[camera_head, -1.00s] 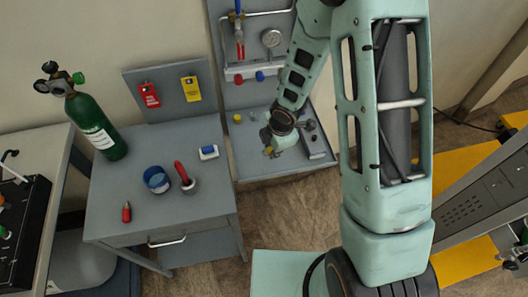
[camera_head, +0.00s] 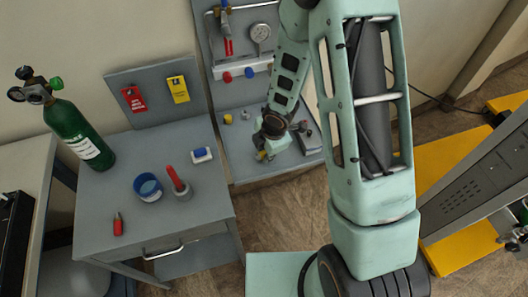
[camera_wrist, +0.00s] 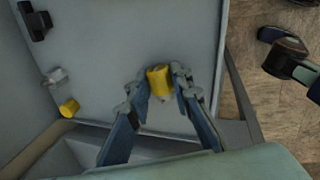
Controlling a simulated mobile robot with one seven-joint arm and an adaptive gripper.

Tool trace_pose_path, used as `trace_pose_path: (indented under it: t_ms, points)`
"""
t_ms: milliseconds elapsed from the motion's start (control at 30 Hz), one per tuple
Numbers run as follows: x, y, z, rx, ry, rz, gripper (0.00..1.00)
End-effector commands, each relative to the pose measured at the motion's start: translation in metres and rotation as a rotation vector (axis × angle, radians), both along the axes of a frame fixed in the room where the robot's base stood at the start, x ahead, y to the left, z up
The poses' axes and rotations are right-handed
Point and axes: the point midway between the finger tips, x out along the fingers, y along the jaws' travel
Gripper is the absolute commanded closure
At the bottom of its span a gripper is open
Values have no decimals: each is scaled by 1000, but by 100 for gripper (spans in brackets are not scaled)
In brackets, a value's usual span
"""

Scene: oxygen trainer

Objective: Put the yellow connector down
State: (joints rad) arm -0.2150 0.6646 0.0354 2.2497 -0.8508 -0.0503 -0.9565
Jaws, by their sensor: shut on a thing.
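The yellow connector (camera_wrist: 159,82) is a short cylinder held between the fingertips of my gripper (camera_wrist: 161,84) in the wrist view. The fingers are shut on its two sides. It is over the grey shelf (camera_wrist: 195,30) of the panel stand; I cannot tell whether it touches the surface. In the head view my gripper (camera_head: 263,155) is small, low over the front part of that shelf, with a bit of yellow at its tips. A second yellow piece (camera_wrist: 69,108) lies apart on the shelf and also shows in the head view (camera_head: 228,118).
A small grey fitting (camera_wrist: 55,77) and a dark part (camera_wrist: 36,22) are on the shelf. The grey table to the left holds a green cylinder (camera_head: 78,135), a blue cup (camera_head: 148,188) and a red-handled tool (camera_head: 176,180). Shelf surface around the held connector is clear.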

Motion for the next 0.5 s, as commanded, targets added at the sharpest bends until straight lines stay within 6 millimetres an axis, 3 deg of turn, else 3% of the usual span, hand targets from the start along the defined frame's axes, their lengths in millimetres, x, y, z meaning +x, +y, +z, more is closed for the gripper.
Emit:
trace_pose_path:
  t_ms: [100, 133, 200, 500]
  points:
    - [0, 0, -5, 0, 0, 0, 100]
    - [0, 0, -4, 0, 0, 0, 78]
    - [0, 0, -3, 0, 0, 0, 73]
    - [0, 0, -2, 0, 1, 0, 73]
